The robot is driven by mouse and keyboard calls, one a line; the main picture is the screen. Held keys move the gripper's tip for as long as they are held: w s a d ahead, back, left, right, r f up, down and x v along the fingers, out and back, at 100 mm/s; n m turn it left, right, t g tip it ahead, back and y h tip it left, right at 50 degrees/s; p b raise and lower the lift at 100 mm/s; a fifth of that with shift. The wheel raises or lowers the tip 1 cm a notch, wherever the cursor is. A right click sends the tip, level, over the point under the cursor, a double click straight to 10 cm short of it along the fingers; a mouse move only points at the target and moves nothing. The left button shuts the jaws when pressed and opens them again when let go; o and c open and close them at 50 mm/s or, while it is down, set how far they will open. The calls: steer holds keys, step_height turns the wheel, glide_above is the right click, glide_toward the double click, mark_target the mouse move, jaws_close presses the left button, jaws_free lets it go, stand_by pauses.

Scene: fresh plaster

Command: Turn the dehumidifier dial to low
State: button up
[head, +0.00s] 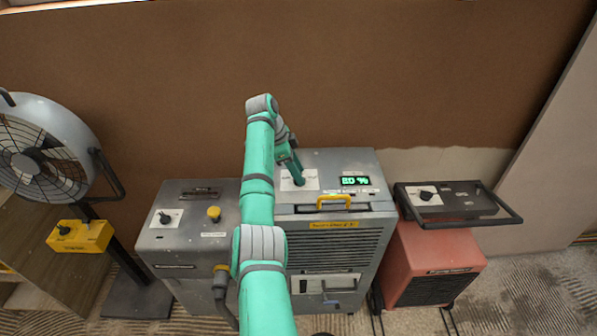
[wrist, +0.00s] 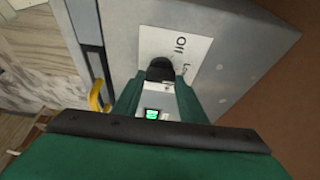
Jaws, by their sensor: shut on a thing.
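The dehumidifier (head: 340,250) is the grey machine in the middle of the head view, with a green-lit display (head: 355,180) and a louvred front. Its dial is a black knob (wrist: 160,66) on a white plate (wrist: 178,48) in the wrist view. The plate carries the word "Off" and another label starting with "L", partly cut off by the finger. My gripper (wrist: 157,84) is shut on the dial, one green finger on each side. In the head view my gripper (head: 298,181) comes down onto the plate and hides the knob. Where the knob points cannot be told.
A yellow handle (head: 333,199) is on the dehumidifier's front top edge. A grey machine (head: 185,240) with a knob and yellow button stands left, a red machine (head: 430,260) with a black-framed top right. A fan (head: 40,150) and yellow control box (head: 80,236) are far left. A brown wall stands behind.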

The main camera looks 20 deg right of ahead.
steer(key=shift+d+r, duration=0.15)
steer(key=o, duration=1.1)
steer(key=shift+c, duration=0.2)
steer(key=v, duration=1)
steer(key=shift+a+r, duration=0.25)
steer(key=shift+r, duration=0.05)
steer(key=shift+w, duration=0.1)
